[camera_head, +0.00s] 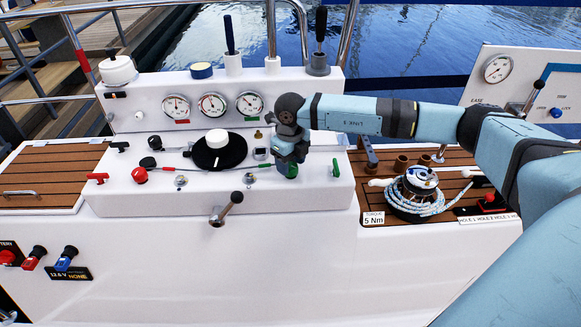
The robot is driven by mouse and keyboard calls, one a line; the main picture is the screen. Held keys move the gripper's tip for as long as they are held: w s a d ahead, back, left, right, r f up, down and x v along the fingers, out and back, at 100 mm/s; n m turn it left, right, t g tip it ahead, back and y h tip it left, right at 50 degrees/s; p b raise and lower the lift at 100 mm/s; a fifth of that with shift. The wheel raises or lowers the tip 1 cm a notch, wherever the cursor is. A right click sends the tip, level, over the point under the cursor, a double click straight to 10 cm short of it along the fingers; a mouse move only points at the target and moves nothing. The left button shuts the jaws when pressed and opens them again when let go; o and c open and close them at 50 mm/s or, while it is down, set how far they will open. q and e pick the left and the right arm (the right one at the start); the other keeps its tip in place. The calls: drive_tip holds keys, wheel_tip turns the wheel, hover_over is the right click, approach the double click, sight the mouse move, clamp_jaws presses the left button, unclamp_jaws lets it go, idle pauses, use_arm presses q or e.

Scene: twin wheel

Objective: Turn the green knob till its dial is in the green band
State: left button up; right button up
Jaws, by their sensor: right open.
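The green knob (292,172) is on the white console's sloped face. Most of it is hidden by my right gripper (288,162), which points down at it with its jaws open. I cannot tell whether the fingers touch the knob. The dial above a green tag (250,103) is the rightmost of three round gauges on the raised panel. Its needle and coloured band are too small to read surely. My left gripper is not in view.
A red knob (140,175), a black disc with a white cap (217,149) and a small green lever (335,168) share the console. A lever (227,208) sticks out in front. A rope-wound winch (416,192) stands at right, below my right arm.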

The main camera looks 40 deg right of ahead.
drive_tip(key=shift+f, duration=0.65)
drive_tip(key=c, duration=0.6)
drive_tip(key=shift+c, duration=0.2)
drive_tip(key=shift+m, duration=0.4)
